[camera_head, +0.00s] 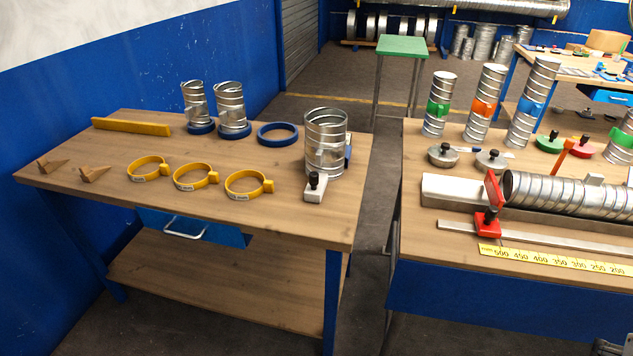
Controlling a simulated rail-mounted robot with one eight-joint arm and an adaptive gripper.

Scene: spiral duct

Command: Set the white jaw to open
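A whitish block with a black knob (316,187) stands near the front right of the left bench, at the foot of a short, wide spiral duct piece (326,143). It is the likeliest white jaw, but no label shows. Whether it grips the duct piece or stands apart from it, I cannot tell. A blue part (348,150) shows at the duct piece's right side.
The left bench (240,215) holds yellow ring clamps (197,177), a blue ring (277,133), two clear-banded duct pieces (231,107), a yellow bar (131,126) and wooden wedges (95,173). A gap separates it from the right bench, with its red stop (488,221) and yellow ruler (550,258).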

